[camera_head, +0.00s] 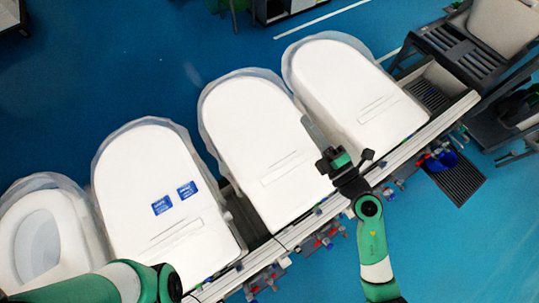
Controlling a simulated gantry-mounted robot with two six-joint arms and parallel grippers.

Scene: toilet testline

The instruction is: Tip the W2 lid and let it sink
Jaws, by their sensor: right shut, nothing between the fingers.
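Several white toilets stand in a slanting row. The leftmost toilet (38,240) shows an open seat and bowl. I cannot read which one is W2. My right gripper (309,126) is shut and empty, its fingers at the gap between the third and fourth toilets; contact with a lid cannot be told. My left arm enters at the bottom left; its gripper is out of view.
A pale rail (430,128) with coloured fittings runs along the front of the toilets. A dark grate (455,182) lies on the blue floor at the right. Dark equipment (470,55) stands at the upper right. The floor behind the row is mostly clear.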

